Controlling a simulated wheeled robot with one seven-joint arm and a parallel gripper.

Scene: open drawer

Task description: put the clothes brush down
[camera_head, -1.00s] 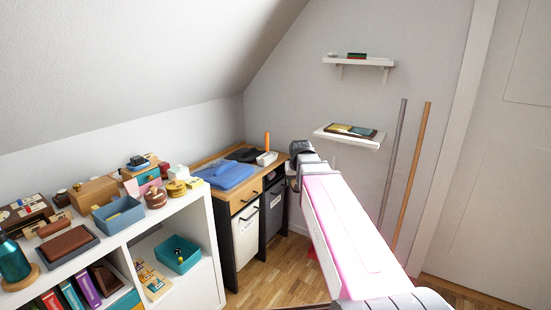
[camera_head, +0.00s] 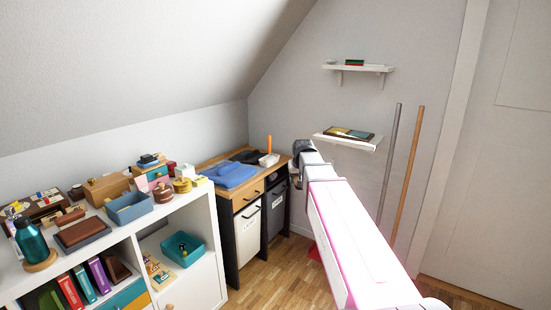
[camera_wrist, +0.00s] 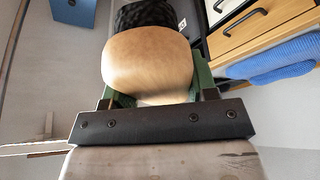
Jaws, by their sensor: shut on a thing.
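In the wrist view my gripper (camera_wrist: 152,72) has its green fingers on both sides of a smooth, rounded wooden piece, which I take to be the clothes brush (camera_wrist: 148,60). It is shut on this piece. A black textured part (camera_wrist: 145,14) shows just beyond the wood; I cannot tell whether it is the bristles or something behind. In the head view my arm reaches out to the right of the wooden-topped desk (camera_head: 208,163), and its end hides the gripper and the brush.
The cluttered white shelf unit (camera_head: 203,225) stands at the left. A white wall shelf (camera_head: 365,145) holds flat items. Two poles (camera_head: 405,185) lean on the wall.

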